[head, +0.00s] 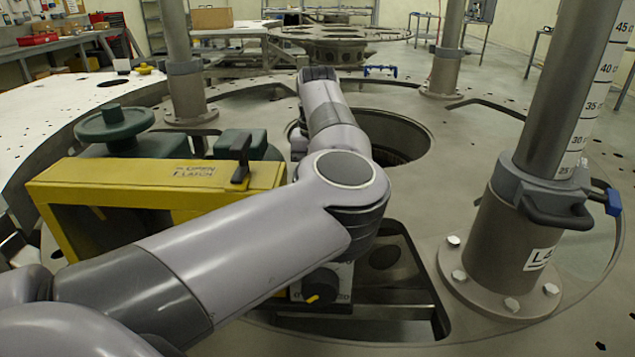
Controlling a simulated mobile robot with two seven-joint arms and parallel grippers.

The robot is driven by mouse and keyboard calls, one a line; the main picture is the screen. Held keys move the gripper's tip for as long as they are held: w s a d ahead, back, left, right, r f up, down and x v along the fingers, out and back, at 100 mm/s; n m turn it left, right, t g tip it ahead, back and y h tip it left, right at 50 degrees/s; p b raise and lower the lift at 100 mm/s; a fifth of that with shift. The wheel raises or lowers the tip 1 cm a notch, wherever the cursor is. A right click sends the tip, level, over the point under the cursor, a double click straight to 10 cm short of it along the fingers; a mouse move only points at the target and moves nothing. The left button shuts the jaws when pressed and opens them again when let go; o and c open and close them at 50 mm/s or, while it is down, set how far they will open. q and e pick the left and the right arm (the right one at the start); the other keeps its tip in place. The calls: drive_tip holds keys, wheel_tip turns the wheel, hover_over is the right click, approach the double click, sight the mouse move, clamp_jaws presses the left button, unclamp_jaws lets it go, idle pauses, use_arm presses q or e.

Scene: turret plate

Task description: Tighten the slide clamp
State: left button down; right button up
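A grey clamp collar (548,185) sits around the thick post with a printed scale (590,80) at the right, and looks like the slide clamp. A dark looped handle (556,212) is on its front and a blue lever (611,198) sticks out at its right side. I cannot tell whether it is tight. My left arm comes in from the lower left, bends at mid-picture and reaches away over the plate. Its fingers do not show. My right gripper is not in view. Nothing touches the collar's visible side.
A yellow housing (110,193) with a black latch handle (240,158) and a green handwheel (114,125) stand left. A black knob (320,287) shows below my arm. The plate has a round opening (405,140) and rear posts (187,90). Bare plate lies left of the scaled post.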

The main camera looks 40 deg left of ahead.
use_arm(q)
drive_tip(key=shift+r, duration=0.1)
idle(0.4)
drive_tip(key=c, duration=1)
unclamp_jaws()
wheel_tip(320, 180, up, 7)
drive_tip(key=shift+r+b, duration=0.1)
drive_tip(key=shift+b, duration=0.35)
drive_tip(key=shift+d, duration=0.1)
